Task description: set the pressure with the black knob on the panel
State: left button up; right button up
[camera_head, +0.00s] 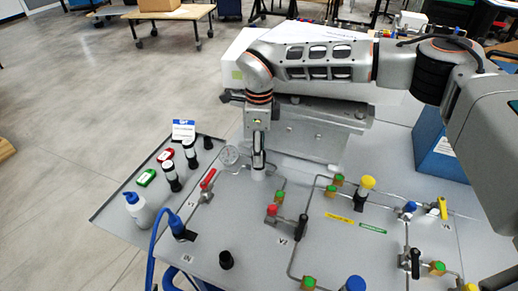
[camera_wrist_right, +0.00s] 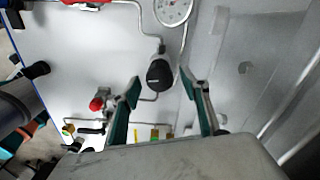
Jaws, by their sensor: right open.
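The black knob (camera_wrist_right: 159,75) stands on the grey panel (camera_wrist_right: 90,60) and shows in the right wrist view, with a pale mark on its face. My right gripper (camera_wrist_right: 161,90) is open, its two green-edged fingers on either side of the knob's near side. I cannot tell whether they touch it. In the head view my right gripper (camera_head: 258,165) points down at the panel and hides the knob. A round white pressure gauge (camera_wrist_right: 173,10) sits just beyond the knob; it also shows left of the gripper in the head view (camera_head: 229,156). My left gripper is not in view.
A red-handled valve (camera_head: 208,180), a blue connector with hose (camera_head: 178,225) and a black cap (camera_head: 226,260) stand on the panel. Pipes with a red knob (camera_head: 271,210) and a yellow knob (camera_head: 367,182) lie to the right. Bottles stand on the left tray (camera_head: 110,205).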

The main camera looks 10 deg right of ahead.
jog(key=shift+c, duration=0.3)
jog(key=c, duration=1)
jog(key=shift+m+p, duration=0.4)
jog(key=shift+m, duration=1.1)
jog(key=shift+c, duration=0.2)
jog(key=o, duration=1.1)
jog(key=shift+r, duration=0.1)
notch_tip(320, 180, up, 12)
